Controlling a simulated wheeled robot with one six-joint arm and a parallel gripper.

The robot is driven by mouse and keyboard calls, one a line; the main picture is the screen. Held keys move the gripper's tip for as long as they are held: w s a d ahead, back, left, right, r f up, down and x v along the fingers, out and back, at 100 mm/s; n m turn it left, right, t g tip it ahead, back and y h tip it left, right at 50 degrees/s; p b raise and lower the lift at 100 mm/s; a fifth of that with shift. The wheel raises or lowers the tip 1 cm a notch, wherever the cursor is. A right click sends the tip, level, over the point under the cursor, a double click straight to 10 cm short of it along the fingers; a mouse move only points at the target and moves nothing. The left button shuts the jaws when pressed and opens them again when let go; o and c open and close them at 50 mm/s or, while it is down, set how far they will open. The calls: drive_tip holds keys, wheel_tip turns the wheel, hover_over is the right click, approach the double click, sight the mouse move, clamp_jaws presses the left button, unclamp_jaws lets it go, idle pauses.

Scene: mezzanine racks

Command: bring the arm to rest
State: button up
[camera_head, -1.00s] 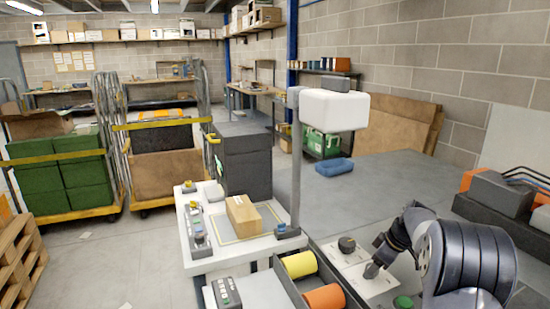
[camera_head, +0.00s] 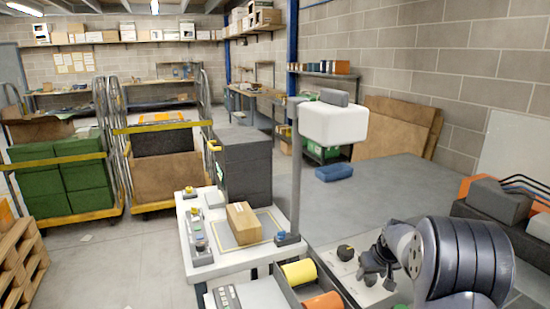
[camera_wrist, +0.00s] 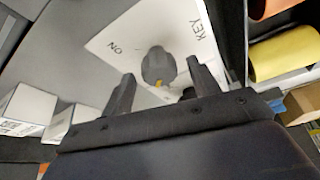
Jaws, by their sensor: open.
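My gripper (camera_head: 376,275) is at the right of the head view, at the end of my grey arm, above a pale panel (camera_head: 350,258). In the wrist view its two dark fingers (camera_wrist: 160,90) stand apart with nothing between them touching both. A dark round knob (camera_wrist: 158,66) sits on the panel beyond the fingers, beside the words ON and KEY; it also shows in the head view (camera_head: 345,252), left of my gripper. The gripper looks apart from the knob.
A tray holds a yellow roll (camera_head: 299,272) and an orange roll (camera_head: 323,302) left of the panel. A cardboard box (camera_head: 243,223) lies on a white table, where a post carries a white block (camera_head: 334,123). Dark equipment (camera_head: 492,199) stands at right.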

drive_tip(key=shift+a+m+h+p, duration=0.1)
drive_tip(key=shift+m+h+p, duration=0.45)
drive_tip(key=shift+m, duration=0.9)
drive_tip(key=shift+a+m+h+p, duration=0.1)
drive_tip(key=shift+m+h+p, duration=0.4)
drive_tip(key=shift+m, duration=0.95)
drive_tip(key=shift+s+r, duration=0.25)
drive_tip(key=shift+r, duration=0.45)
drive_tip(key=shift+a, duration=0.1)
